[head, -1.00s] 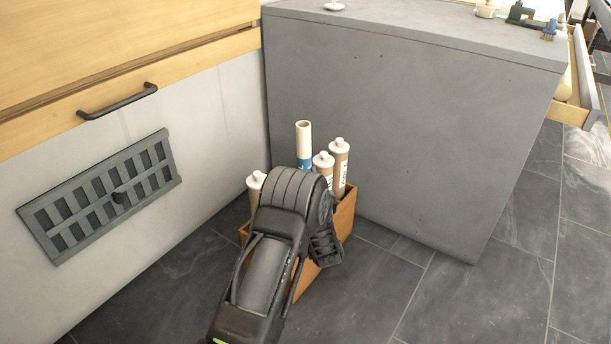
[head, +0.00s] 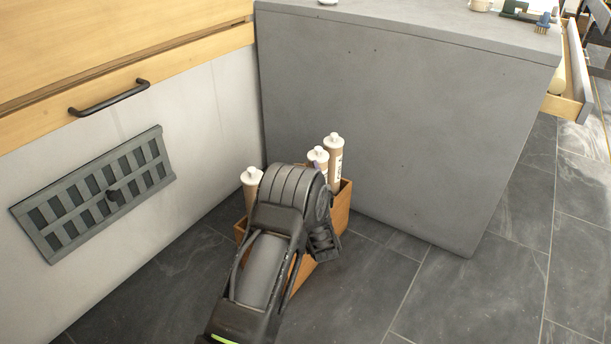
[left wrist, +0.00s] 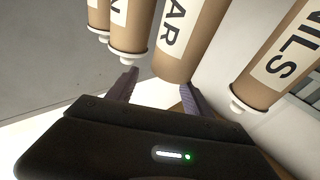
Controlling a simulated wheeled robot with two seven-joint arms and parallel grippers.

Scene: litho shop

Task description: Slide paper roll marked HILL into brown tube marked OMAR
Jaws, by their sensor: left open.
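A brown tube (left wrist: 190,35) with a white label reading "AR" shows in the left wrist view, its near end without a white cap. My left gripper (left wrist: 158,94) is open, one finger on each side of this tube's end; I cannot tell whether they touch it. In the head view my left arm (head: 268,255) hides this tube and most of the gripper. The paper roll marked HILL is not visible in either view now. My right gripper is not in view.
An orange-brown wooden box (head: 343,205) on the dark floor holds several white-capped tubes, including one at its right (head: 333,158). A tube labelled "ILS" (left wrist: 285,60) is close to the gripper. A grey cabinet (head: 400,130) stands behind; floor at right is clear.

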